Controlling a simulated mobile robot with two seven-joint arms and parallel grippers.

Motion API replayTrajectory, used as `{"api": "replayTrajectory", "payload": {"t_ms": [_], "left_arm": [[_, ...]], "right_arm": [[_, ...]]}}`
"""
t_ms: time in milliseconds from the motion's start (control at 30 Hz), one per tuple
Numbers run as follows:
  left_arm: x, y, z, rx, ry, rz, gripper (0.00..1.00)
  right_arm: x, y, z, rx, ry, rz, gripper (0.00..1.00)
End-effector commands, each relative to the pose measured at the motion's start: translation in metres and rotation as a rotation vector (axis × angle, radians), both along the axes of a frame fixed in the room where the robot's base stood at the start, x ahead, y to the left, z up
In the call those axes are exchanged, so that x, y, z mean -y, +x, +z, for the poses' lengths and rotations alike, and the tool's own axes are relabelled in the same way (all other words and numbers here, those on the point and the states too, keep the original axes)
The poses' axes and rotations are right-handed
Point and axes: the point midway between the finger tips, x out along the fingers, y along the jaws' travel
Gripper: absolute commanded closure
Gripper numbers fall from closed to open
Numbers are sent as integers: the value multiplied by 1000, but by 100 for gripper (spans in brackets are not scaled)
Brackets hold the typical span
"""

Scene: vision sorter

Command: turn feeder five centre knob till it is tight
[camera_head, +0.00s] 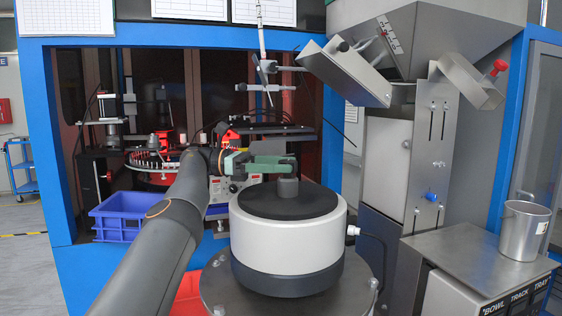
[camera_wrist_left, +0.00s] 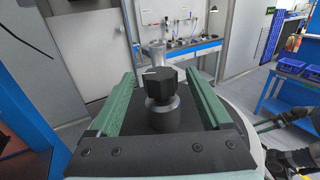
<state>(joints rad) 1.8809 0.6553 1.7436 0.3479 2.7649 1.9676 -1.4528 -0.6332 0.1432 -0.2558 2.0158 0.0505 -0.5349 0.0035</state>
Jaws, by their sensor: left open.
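The centre knob (camera_wrist_left: 160,85) is black and faceted, with a pale mark on top, on a grey collar above the feeder bowl's dark cover. In the wrist view it stands between the two green fingers of my left gripper (camera_wrist_left: 158,76), with gaps on both sides. In the head view my left gripper (camera_head: 288,164) is level over the feeder bowl (camera_head: 285,235), and its near finger hides the knob top. The grey collar (camera_head: 288,188) shows below. Green and black parts of what looks like my right gripper (camera_wrist_left: 286,117) show at the wrist view's right edge.
A blue bin (camera_head: 122,216) stands left, behind my left arm. A grey hopper (camera_head: 400,45) rises behind right. A metal cup (camera_head: 524,230) stands on the control box (camera_head: 490,262) at right. A red bin (camera_head: 185,300) is low beside the bowl.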

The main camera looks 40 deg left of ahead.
Motion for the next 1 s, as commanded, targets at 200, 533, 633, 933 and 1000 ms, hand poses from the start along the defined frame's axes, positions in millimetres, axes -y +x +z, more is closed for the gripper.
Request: {"api": "replayTrajectory", "payload": {"t_ms": [200, 533, 633, 933, 1000], "left_arm": [[0, -1, 21, 4, -1, -1, 18], [12, -13, 45, 8, -1, 0, 18], [21, -22, 61, 8, 1, -1, 18], [42, -47, 91, 4, 1, -1, 18], [46, -51, 94, 5, 0, -1, 18]], "right_arm": [[1, 1, 9, 1, -1, -2, 32], [3, 0, -23, 3, -5, -3, 32], [6, -1, -32, 4, -8, -6, 32], [12, 25, -20, 161, -16, -7, 32], [14, 36, -7, 241, -17, -5, 32]]}}
